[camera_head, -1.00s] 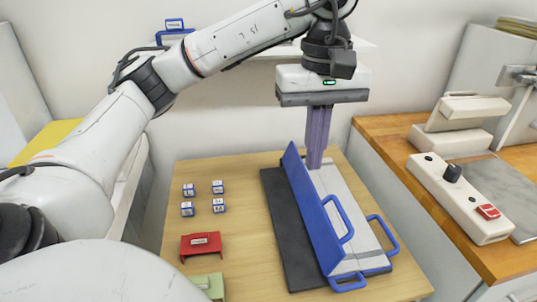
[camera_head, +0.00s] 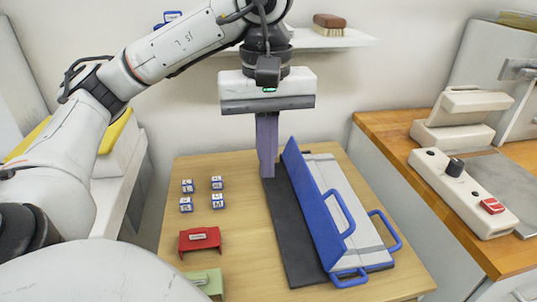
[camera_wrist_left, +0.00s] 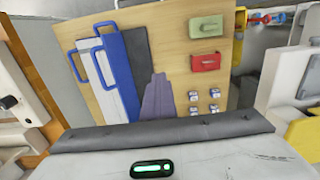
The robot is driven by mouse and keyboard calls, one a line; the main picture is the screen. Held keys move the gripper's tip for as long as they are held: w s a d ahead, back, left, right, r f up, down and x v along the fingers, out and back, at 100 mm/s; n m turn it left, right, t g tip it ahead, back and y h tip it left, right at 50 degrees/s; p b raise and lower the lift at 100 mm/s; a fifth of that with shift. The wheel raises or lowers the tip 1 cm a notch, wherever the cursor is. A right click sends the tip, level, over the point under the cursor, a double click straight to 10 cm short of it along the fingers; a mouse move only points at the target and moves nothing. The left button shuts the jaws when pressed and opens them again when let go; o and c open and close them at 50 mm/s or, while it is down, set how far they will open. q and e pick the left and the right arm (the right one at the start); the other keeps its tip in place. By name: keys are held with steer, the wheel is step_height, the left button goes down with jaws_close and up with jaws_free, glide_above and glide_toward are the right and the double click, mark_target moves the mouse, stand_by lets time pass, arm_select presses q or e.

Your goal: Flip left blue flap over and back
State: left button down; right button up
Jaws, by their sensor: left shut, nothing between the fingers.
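The left blue flap (camera_head: 316,212) stands up steeply, tilted, between a dark panel (camera_head: 290,235) on its left and a pale grey board (camera_head: 340,180) on its right. It has a blue loop handle on its right side. In the left wrist view the flap (camera_wrist_left: 115,62) stands beside my fingers. My left gripper (camera_head: 267,176) points down, shut and empty, at the far end of the dark panel, left of the flap's far end. The shut fingers also show in the left wrist view (camera_wrist_left: 159,76). Whether they touch the panel cannot be told. My right gripper is not in view.
More blue handles (camera_head: 385,230) edge the pale board's right and near sides. Left on the wooden table stand several small blue-white blocks (camera_head: 217,183), a red holder (camera_head: 200,240) and a green one (camera_head: 205,281). A wooden counter (camera_head: 400,145) with a control box (camera_head: 462,192) is at right.

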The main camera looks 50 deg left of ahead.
arm_select(q)
steer(key=s+a+f+b, duration=0.6)
steer(key=s+f+b, duration=0.4)
steer(key=f+b, duration=0.1)
steer(key=shift+s+a+f+b, duration=0.25)
steer(key=shift+a+f+b, duration=0.15)
steer(key=shift+b, duration=0.25)
steer(key=c, duration=2)
jaws_free()
steer(key=shift+c, duration=0.2)
